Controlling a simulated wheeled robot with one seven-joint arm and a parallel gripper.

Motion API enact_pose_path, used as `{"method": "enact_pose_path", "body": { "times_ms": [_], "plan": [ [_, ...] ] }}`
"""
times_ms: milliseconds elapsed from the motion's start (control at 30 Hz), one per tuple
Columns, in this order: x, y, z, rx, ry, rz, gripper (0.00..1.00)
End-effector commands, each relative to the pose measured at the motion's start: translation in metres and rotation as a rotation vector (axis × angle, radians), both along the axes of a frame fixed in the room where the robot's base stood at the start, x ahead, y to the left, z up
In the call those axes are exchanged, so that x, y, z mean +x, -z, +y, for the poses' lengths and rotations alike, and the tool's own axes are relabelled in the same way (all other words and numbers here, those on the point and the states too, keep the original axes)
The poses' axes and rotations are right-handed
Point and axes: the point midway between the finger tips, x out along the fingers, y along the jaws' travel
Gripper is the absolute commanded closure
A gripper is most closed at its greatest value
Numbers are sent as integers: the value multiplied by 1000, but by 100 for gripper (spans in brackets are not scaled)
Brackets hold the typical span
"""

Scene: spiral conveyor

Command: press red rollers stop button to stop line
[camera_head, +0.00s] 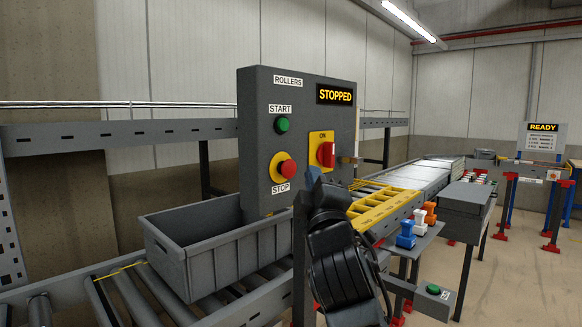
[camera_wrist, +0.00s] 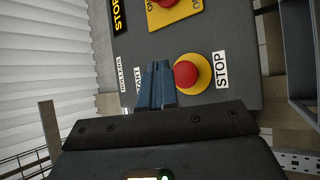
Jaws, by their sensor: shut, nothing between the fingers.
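The red stop button (camera_head: 287,169) sits on a yellow disc at the lower left of the grey rollers panel (camera_head: 262,110), above a STOP label. It also shows in the wrist view (camera_wrist: 186,73), just right of my gripper (camera_wrist: 156,86). My gripper (camera_head: 313,179) is shut and empty, close to the panel. In the head view its tip is a little right of the button. I cannot tell if it touches anything. The panel display (camera_head: 335,95) reads STOPPED. A green start button (camera_head: 282,125) is above; the wrist view hides it behind my gripper.
A red rotary switch (camera_head: 326,154) on a yellow plate is on the panel's right. A grey bin (camera_head: 215,262) stands on the rollers below. Yellow trays (camera_head: 385,205) and blue, white and orange items (camera_head: 406,236) are at right. A far sign (camera_head: 543,128) reads READY.

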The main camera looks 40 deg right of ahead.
Motion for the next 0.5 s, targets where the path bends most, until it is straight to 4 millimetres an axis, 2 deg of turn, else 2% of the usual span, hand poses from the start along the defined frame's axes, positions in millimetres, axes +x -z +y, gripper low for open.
{"method": "enact_pose_path", "body": {
  "times_ms": [233,500],
  "plan": [
    [-22,-1,-1,-1,-1,0,100],
    [-28,-1,-1,0,-1,-1,100]
  ]
}}
